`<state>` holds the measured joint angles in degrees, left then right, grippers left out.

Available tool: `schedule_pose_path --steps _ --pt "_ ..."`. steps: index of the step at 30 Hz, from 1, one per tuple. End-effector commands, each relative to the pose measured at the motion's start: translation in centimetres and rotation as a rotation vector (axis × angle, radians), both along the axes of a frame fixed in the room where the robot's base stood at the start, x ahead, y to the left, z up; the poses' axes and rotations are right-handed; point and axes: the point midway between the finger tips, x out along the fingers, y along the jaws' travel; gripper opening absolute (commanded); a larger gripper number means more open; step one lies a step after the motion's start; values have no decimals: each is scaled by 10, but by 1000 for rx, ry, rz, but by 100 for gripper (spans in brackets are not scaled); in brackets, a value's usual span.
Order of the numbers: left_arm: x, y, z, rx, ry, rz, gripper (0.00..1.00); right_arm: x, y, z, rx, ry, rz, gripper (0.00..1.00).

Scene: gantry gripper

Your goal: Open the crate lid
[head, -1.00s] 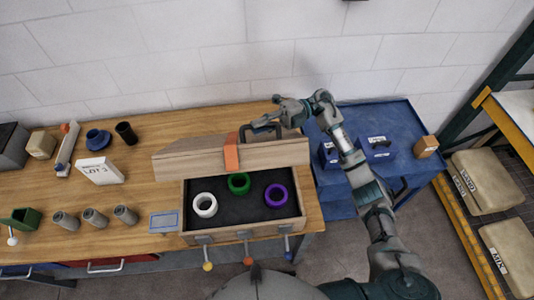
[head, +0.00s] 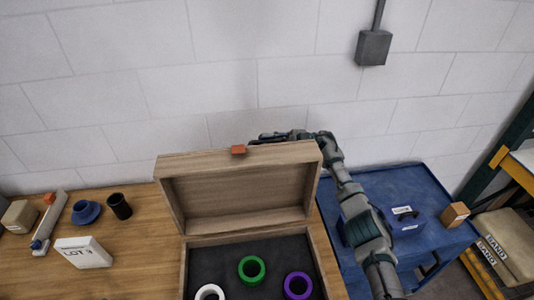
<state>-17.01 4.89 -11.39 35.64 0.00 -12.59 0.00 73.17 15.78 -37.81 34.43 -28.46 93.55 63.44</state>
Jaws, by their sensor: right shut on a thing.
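The wooden crate (head: 183,270) stands at the right end of the bench. Its lid (head: 238,190) is swung up at the back edge, its hollow inside facing me. An orange latch (head: 238,149) sits at the middle of the lid's top edge. Inside the crate on a dark lining lie a white ring (head: 209,292), a green ring (head: 252,269) and a purple ring (head: 298,285). My right gripper (head: 270,138) reaches behind the lid's top edge and is shut on the lid. Its fingertips are mostly hidden by the lid. My left gripper is out of view.
On the bench to the left are a white LOT box (head: 83,253), a black cup (head: 119,206) and a blue flanged part (head: 86,212). A blue cart (head: 420,185) with a small cardboard box (head: 455,215) stands at right. A wall is close behind.

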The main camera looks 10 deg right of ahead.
Motion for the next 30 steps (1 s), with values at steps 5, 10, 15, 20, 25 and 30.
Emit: schedule_pose_path --steps 5,10,15,20,25,30 --pt "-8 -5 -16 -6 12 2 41 8 1 -10 -5 43 7 0" --pt "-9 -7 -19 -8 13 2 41 10 1 -10 -7 56 6 0" --pt "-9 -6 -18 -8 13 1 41 10 1 -10 -8 57 7 0" --pt "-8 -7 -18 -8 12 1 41 10 1 -10 -9 57 7 0" --pt "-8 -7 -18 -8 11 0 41 10 1 -9 -6 56 5 41" --pt "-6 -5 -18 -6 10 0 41 10 -2 -8 -3 54 4 41"
